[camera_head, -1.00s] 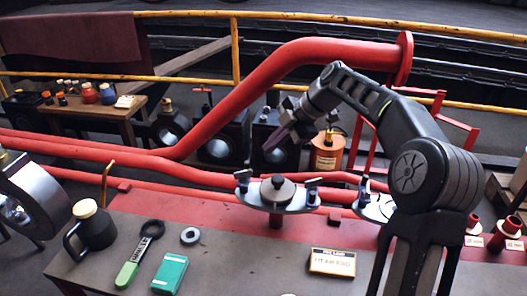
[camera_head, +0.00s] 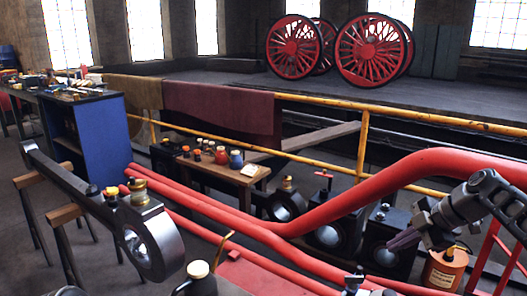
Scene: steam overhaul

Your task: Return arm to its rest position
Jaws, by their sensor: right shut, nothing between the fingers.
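My right arm comes in from the right edge, its dark grey links partly cut off by the frame. My right gripper (camera_head: 393,245) is shut and empty. It hangs in the air at the lower right, its fingers pointing left and down in front of a black box (camera_head: 377,262) with a round face. An orange can (camera_head: 445,269) with a label shows just right of the gripper. My left gripper is out of view.
A thick red pipe (camera_head: 345,205) runs across the lower right. A long steel rod (camera_head: 78,188) with a ringed end lies on wooden trestles at left. A yellow rail (camera_head: 362,148) crosses behind. A wooden bench (camera_head: 215,172) holds small jars. Red wheels (camera_head: 375,50) stand far back.

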